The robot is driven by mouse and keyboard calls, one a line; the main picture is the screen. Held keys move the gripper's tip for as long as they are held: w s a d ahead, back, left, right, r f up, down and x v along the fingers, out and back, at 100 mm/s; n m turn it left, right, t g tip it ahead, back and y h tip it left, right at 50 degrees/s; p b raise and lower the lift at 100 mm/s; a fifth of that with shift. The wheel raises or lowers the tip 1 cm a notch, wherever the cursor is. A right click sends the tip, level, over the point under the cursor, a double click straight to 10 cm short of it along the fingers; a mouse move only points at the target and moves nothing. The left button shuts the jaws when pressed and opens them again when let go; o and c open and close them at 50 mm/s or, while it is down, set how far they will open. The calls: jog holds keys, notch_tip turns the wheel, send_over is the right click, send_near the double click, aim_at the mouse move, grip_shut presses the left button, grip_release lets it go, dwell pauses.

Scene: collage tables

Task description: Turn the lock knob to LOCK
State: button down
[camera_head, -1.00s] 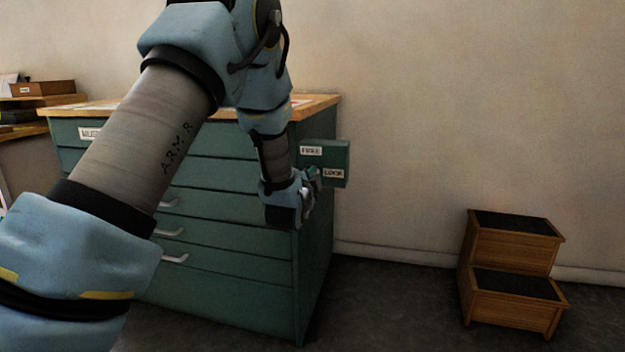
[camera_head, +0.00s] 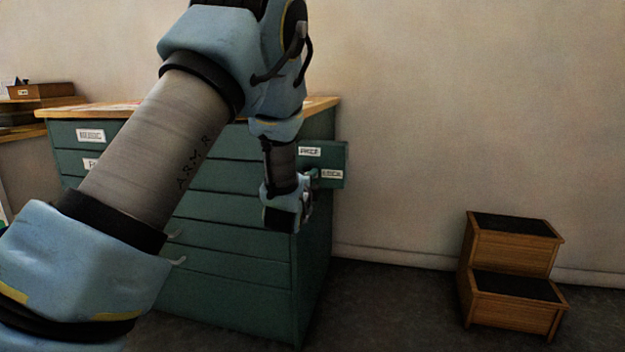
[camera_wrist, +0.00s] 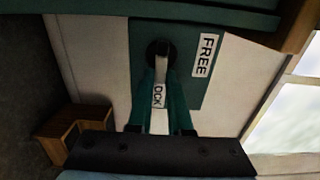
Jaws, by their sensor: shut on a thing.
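The green lock panel (camera_head: 338,160) sticks out from the right side of the green drawer cabinet. It bears a FREE label (camera_head: 310,151) and a LOCK label (camera_head: 331,174). In the wrist view, the panel (camera_wrist: 180,85) has a black round knob hub (camera_wrist: 158,50) with a pale lever on it. The FREE label (camera_wrist: 206,55) is right of the hub; the partly covered LOCK label (camera_wrist: 158,95) shows between my fingers. My gripper (camera_wrist: 160,80) is shut on the lock knob. In the head view my gripper (camera_head: 311,180) hides most of the knob.
The cabinet (camera_head: 230,270) has several drawers with pale handles and a wooden top. A wooden step stool (camera_head: 510,270) stands on the floor at right. Bare wall and open floor lie between the stool and cabinet. A side table with boxes (camera_head: 40,90) is at left.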

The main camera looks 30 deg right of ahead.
jog(key=c, duration=0.8)
grip_release()
jog(key=shift+c, duration=0.2)
jog(key=v, duration=1)
jog(key=shift+s+a+p, duration=0.3)
